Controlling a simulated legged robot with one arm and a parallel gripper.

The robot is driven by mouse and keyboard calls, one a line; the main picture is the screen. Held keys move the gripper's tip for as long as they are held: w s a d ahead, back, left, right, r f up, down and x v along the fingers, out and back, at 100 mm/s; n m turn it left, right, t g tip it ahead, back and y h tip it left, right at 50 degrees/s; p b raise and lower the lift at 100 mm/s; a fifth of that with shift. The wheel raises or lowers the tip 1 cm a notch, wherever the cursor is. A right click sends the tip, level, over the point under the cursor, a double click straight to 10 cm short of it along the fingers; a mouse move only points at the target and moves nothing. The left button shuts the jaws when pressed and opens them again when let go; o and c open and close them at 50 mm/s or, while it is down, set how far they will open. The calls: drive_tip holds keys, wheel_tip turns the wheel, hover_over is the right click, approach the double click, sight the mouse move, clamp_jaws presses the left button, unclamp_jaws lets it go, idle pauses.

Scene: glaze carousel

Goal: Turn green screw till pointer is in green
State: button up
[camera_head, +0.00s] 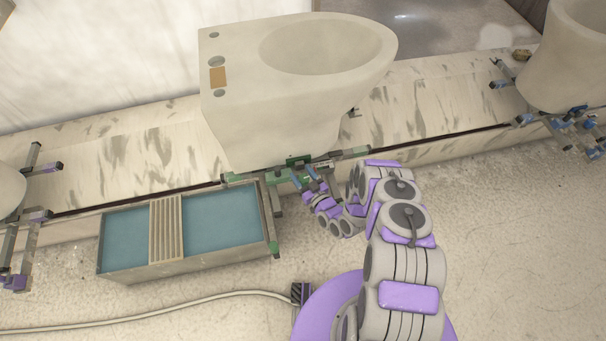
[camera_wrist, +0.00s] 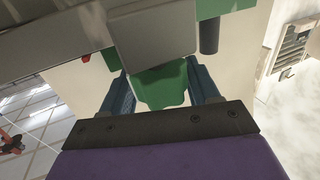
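The green screw (camera_wrist: 160,84) shows in the wrist view as a lobed green knob under a grey block. My gripper (camera_wrist: 161,88) has its two dark blue fingers on either side of this knob. Whether both fingers press on it or leave a small gap cannot be told. In the head view my gripper (camera_head: 316,190) is at the green-marked stand under the middle toilet bowl, and the screw is too small to make out there. A small pale plate (camera_head: 322,164) sits beside a dark green block (camera_head: 298,161) on this stand. No pointer or green zone can be read.
The white toilet bowl (camera_head: 240,110) stands on a pale ledge (camera_head: 110,160). A trough with blue liquid (camera_head: 225,215) is left of my arm. Other stands (camera_head: 575,125) and bowls (camera_head: 580,60) are at both sides. A cable (camera_head: 150,305) lies on the floor.

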drive_tip(key=shift+w+a+f, duration=0.1)
drive_tip(key=shift+a, duration=0.3)
drive_tip(key=c, duration=0.4)
drive_tip(key=shift+d, duration=0.15)
drive_tip(key=shift+c, duration=0.3)
drive_tip(key=shift+h, duration=0.3)
drive_tip(key=shift+m+t+h, duration=0.3)
drive_tip(key=shift+m+t+h, duration=0.5)
drive_tip(key=shift+m+h, duration=0.2)
drive_tip(key=shift+h, duration=0.2)
drive_tip(key=shift+d+f+m+t+h, duration=0.15)
drive_tip(key=shift+m+t+h, duration=0.1)
drive_tip(key=shift+m+h, duration=0.35)
drive_tip(key=shift+d+r+m+t+h, duration=0.1)
drive_tip(key=shift+m+t+h, duration=0.2)
drive_tip(key=shift+h, duration=0.5)
drive_tip(key=shift+f, duration=0.1)
drive_tip(key=o, duration=1)
drive_tip(key=shift+c, duration=0.2)
drive_tip(key=shift+w, duration=0.1)
